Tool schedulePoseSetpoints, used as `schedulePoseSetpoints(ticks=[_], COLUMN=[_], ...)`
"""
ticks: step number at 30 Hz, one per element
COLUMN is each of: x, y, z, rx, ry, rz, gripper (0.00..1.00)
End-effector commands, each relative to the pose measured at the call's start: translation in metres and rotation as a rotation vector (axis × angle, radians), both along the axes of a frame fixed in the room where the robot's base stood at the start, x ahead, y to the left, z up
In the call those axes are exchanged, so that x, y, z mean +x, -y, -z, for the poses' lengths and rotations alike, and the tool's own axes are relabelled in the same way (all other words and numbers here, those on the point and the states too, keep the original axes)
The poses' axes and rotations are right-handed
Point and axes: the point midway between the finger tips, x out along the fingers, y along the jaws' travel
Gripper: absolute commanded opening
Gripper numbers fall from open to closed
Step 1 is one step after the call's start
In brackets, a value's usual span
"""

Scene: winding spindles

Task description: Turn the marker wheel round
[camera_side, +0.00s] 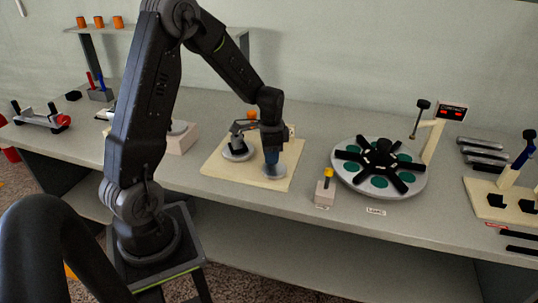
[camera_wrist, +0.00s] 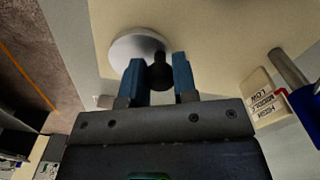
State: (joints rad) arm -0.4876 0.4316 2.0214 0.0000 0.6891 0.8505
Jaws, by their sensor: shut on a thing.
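My gripper (camera_side: 271,157) is low over the right part of a beige board, above a pale round disc (camera_side: 275,173). In the wrist view, its two blue fingers (camera_wrist: 160,66) are shut on a dark knob (camera_wrist: 159,74) standing at a pale disc (camera_wrist: 133,44). The fingers and knob hide part of the disc. A second disc with a crank-like arm (camera_side: 238,151) is on the left of the board. A large pale wheel (camera_side: 341,184) with black spokes and green round patches stands to the right, apart from my gripper. I cannot tell which disc is the marker wheel.
The beige board (camera_side: 222,168) lies on the grey bench. A small block with a yellow-topped peg (camera_side: 326,187) stands between board and spoked wheel. A post with a red display (camera_side: 452,112) rises behind the wheel. A HIGH/MIDDLE/LOW plate (camera_wrist: 264,98) is near my gripper.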

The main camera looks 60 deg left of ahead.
Motion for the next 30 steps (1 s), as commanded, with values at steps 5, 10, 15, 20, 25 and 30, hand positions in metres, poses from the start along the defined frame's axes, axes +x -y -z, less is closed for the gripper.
schedulePoseSetpoints(ticks=[5, 10, 15, 20, 25, 30], x=[0.005, 0.009, 0.012, 0.015, 0.018, 0.020], y=[0.000, 0.002, 0.004, 0.006, 0.009, 0.012], z=[-0.001, -0.001, -0.001, -0.001, -0.001, -0.001], rx=[0.001, 0.001, 0.002, 0.002, 0.002, 0.002], ry=[0.003, 0.002, 0.003, 0.003, 0.002, 0.002], rz=[0.169, 0.331, 0.493, 0.645, 0.806, 0.968], gripper=[0.03, 0.03, 0.03, 0.03, 0.03, 0.03])
